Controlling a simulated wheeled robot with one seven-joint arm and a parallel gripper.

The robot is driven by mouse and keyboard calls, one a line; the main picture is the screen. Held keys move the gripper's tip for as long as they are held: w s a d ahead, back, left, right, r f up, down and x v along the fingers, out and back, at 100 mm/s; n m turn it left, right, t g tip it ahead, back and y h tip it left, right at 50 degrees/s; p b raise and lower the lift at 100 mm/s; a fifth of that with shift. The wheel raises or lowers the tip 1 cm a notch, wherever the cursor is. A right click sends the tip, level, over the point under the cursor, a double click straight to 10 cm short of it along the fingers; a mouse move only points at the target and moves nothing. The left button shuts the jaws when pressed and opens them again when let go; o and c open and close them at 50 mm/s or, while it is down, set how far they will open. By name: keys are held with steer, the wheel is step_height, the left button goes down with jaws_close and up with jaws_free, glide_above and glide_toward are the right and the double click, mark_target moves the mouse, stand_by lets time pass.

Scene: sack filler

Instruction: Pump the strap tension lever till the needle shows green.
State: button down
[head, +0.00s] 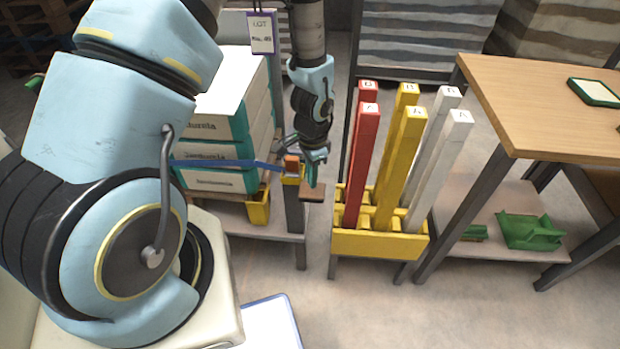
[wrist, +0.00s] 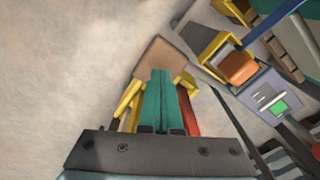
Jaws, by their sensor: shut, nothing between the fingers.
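My gripper (head: 312,168) is shut and empty, its teal fingers together and pointing down beside the strapped stack. A flat brown plate (head: 312,194), perhaps the lever's end, lies just below the fingertips; in the wrist view the brown plate (wrist: 160,55) shows beyond the fingers (wrist: 160,95). I cannot tell whether they touch. A blue strap (head: 225,162) runs across the stack to an orange block (head: 291,163) in a yellow holder. In the wrist view the orange block (wrist: 239,68) sits near a grey panel (wrist: 262,97) with a green patch.
A yellow rack (head: 375,244) with red, yellow and white posts stands close right of my gripper. White and teal boxes (head: 225,125) are stacked at left. A wooden table (head: 545,100) is further right. Bare floor lies in front of the rack.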

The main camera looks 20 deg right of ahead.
steer(key=shift+f, duration=0.1)
step_height(320, 180, down, 9)
steer(key=b, duration=0.6)
steer(key=shift+w, duration=0.1)
steer(key=shift+r, duration=0.2)
step_height(320, 180, up, 9)
steer(key=p, duration=0.6)
steer(key=shift+p, duration=0.35)
steer(key=shift+f, duration=0.15)
